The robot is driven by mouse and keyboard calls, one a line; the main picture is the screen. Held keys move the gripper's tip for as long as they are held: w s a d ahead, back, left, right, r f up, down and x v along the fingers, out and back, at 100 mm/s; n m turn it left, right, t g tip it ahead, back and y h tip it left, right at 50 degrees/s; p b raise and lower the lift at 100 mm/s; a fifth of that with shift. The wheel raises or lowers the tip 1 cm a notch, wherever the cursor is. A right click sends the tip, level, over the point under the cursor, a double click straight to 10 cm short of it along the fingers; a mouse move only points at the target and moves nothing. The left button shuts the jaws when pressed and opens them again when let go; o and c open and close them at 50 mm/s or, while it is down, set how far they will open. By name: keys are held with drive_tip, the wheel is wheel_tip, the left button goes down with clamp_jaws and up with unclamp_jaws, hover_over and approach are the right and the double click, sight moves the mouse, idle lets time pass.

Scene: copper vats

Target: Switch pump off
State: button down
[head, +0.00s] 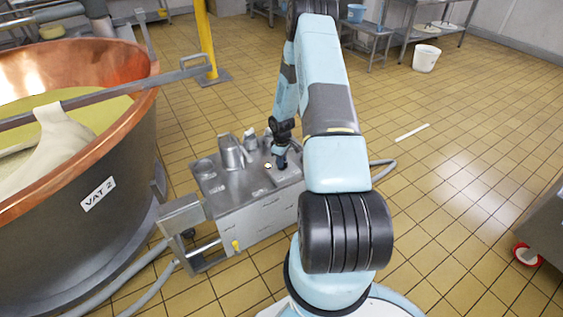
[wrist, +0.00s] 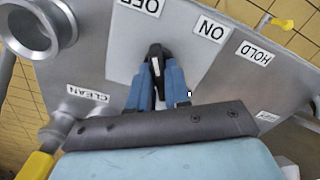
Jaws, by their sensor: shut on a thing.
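The pump unit (head: 258,213) is a low steel box beside the vat in the head view. My gripper (head: 281,158) is down at its top panel, where the small parts are hard to make out. In the wrist view the panel (wrist: 105,40) carries OFF, ON, HOLD and CLEAN labels. My gripper (wrist: 154,84) has its blue fingers shut on a black switch knob (wrist: 155,52) with a white mark. The knob's visible end lies between the OFF label (wrist: 139,6) and the ON label (wrist: 210,29). The fingers hide its lower part, so its exact setting is unclear.
A copper-rimmed vat (head: 140,85) labelled VAT 2 stands at the left. Metal fittings (head: 232,152) rise from the pump unit left of my gripper; a round one (wrist: 36,30) is near in the wrist view. Hoses lie on the floor. The tiled floor at right is mostly clear.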

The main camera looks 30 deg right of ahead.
idle(0.3)
drive_tip(key=c, duration=1.2)
unclamp_jaws()
drive_tip(key=shift+o, duration=0.2)
wheel_tip(320, 180, up, 14)
drive_tip(key=shift+f, duration=0.15)
